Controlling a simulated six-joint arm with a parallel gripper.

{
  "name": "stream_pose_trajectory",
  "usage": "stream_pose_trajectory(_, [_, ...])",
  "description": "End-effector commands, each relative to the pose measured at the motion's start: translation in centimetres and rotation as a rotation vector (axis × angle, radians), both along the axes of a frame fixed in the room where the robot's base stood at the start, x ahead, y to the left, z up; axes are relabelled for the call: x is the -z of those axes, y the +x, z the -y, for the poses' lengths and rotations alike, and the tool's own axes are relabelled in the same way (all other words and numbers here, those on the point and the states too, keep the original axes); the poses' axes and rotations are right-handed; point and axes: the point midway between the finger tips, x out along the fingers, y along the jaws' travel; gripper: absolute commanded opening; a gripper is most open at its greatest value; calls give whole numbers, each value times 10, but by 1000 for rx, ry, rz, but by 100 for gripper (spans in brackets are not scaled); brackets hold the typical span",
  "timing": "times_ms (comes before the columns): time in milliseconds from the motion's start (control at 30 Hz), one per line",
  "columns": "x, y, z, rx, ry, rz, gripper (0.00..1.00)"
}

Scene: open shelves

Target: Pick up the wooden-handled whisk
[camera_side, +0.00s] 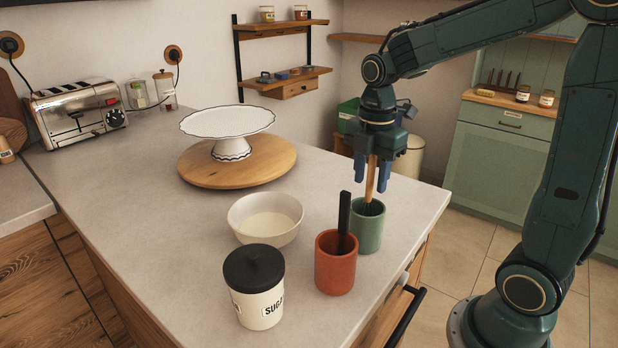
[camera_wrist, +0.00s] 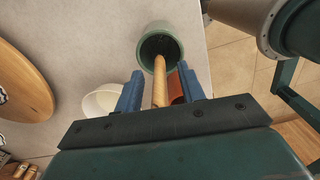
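The whisk (camera_side: 370,185) has a wooden handle and stands in a green cup (camera_side: 367,232) near the counter's right edge. Its dark wire end is down inside the cup. My gripper (camera_side: 371,184) is above the cup with its blue fingers pointing down, one on each side of the handle. In the wrist view, the wooden handle (camera_wrist: 160,82) runs between the open fingers (camera_wrist: 160,92), with gaps showing on both sides. The green cup (camera_wrist: 160,45) lies beyond the fingertips there.
A terracotta cup (camera_side: 335,270) with a black-handled utensil (camera_side: 344,220) stands close to the green cup. A white bowl (camera_side: 265,212), a sugar jar (camera_side: 255,295) and a cake stand (camera_side: 228,122) on a wooden board (camera_side: 205,170) are to the left. The counter's front left is clear.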

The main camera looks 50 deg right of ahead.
Motion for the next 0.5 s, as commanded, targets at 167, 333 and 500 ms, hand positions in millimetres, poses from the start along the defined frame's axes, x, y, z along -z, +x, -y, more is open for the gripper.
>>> stream_pose_trajectory(167, [8,0,0,0,0,0,39])
stream_pose_trajectory(333, [8,0,0,0,0,0,39])
stream_pose_trajectory(500, [7,0,0,0,0,0,39])
